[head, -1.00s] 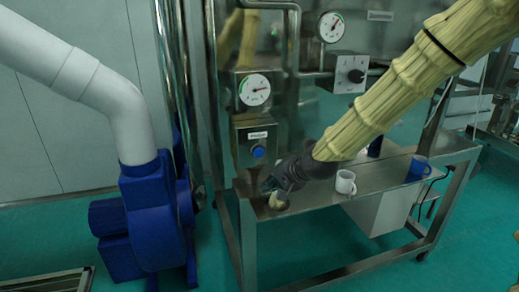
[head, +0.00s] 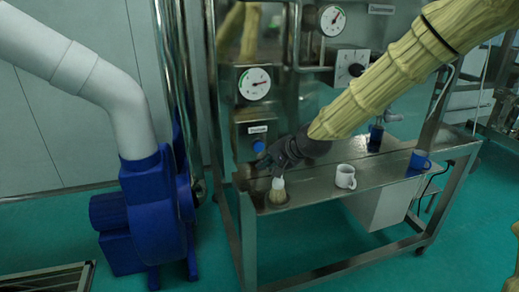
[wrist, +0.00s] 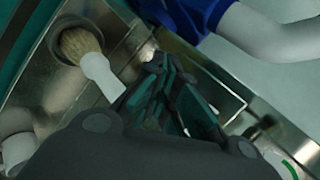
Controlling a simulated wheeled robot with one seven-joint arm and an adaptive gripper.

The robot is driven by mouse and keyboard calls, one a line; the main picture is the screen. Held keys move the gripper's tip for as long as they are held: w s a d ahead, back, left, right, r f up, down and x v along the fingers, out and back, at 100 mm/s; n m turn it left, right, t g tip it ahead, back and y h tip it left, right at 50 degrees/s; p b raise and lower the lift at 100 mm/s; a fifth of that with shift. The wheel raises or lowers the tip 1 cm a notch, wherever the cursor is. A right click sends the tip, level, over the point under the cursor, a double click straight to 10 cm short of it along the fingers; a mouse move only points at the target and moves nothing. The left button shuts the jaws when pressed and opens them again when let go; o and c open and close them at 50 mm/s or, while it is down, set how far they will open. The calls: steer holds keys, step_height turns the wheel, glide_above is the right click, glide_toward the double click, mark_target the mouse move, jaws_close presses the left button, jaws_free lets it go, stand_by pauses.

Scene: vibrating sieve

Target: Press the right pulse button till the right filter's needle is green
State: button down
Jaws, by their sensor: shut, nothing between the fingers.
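One blue pulse button (head: 258,146) shows on a steel box with a small label, below a round white gauge (head: 254,84). That gauge's needle points right; the zone it is in is too small to tell. A second gauge (head: 332,20) is higher to the right. I cannot tell which gauge belongs to the right filter. My gripper (head: 265,164) is just below and right of the button, apparently a little in front of it; contact cannot be told. In the wrist view its fingers (wrist: 160,92) are together and empty. The button is not visible there.
A brush (head: 277,191) stands in a holder on the steel shelf (head: 317,186), below my gripper. A white mug (head: 345,177) and a blue mug (head: 420,160) stand to the right. A knob box (head: 351,69) is above. A blue blower (head: 155,210) stands left.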

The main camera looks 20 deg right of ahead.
steer(key=shift+w+a, duration=0.1)
steer(key=shift+w, duration=2.5)
steer(key=shift+w, duration=0.15)
steer(key=shift+w+p, duration=0.3)
steer(key=shift+p, duration=0.05)
steer(key=shift+w, duration=0.5)
stand_by(0.3)
steer(key=shift+s, duration=0.95)
steer(key=shift+s, duration=0.1)
steer(key=s, duration=0.5)
steer(key=shift+p, duration=0.4)
